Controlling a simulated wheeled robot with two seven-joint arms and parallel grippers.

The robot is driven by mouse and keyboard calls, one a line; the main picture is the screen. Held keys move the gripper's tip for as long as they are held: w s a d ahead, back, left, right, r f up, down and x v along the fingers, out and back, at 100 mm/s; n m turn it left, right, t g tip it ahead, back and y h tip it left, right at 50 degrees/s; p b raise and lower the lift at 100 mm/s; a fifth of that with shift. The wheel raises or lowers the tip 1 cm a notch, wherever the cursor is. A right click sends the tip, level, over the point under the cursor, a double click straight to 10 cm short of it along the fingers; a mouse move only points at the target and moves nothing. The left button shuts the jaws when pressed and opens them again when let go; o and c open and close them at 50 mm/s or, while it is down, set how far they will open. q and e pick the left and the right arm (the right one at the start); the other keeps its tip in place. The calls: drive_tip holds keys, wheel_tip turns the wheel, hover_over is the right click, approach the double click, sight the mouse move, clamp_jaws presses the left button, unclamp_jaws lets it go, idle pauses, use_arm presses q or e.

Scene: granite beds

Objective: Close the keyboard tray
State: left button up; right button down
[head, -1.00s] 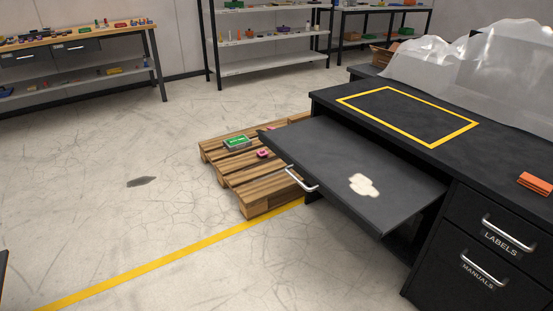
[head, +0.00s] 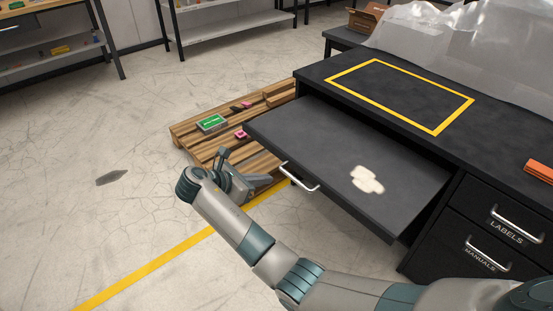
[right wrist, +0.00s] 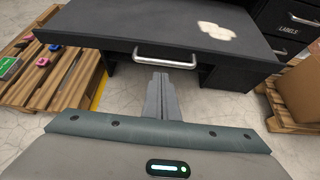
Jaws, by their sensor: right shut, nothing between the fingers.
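The keyboard tray (head: 335,150) is a dark flat board pulled out from under the black desk (head: 350,75). A pale patch (head: 366,179) marks its top. A silver bar handle (head: 299,177) is on its front edge. In the right wrist view the tray (right wrist: 150,20) fills the top, with its handle (right wrist: 165,58) just beyond my fingers. My right gripper (right wrist: 161,85) is shut and empty, pointing at the tray front and apart from the handle. In the head view my right gripper (head: 246,183) is left of the handle, low by the pallet. My left gripper is not in view.
A wooden pallet (head: 205,147) with small items lies on the floor left of the tray. Drawers labelled LABELS (head: 500,222) and MANUALS (head: 478,258) are right of it. An orange block (head: 539,170) sits on the desk.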

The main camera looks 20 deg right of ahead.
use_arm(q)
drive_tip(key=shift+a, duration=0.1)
use_arm(e)
drive_tip(key=shift+w+r, duration=0.2)
drive_tip(key=shift+r, duration=0.3)
drive_tip(key=shift+f, duration=0.1)
drive_tip(key=b, duration=0.1)
approach(300, 168)
wheel_tip(300, 168, down, 3)
drive_tip(key=d, duration=0.1)
drive_tip(key=w+d, duration=0.1)
drive_tip(key=d, duration=0.2)
drive_tip(key=shift+w, duration=0.3)
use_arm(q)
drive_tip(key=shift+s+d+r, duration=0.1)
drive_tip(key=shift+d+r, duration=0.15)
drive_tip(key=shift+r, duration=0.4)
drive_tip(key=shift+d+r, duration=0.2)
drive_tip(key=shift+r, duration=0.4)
use_arm(e)
drive_tip(key=shift+w+d+f, duration=0.1)
drive_tip(key=shift+d, duration=0.25)
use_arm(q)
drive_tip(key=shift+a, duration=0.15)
use_arm(e)
drive_tip(key=shift+d, duration=0.1)
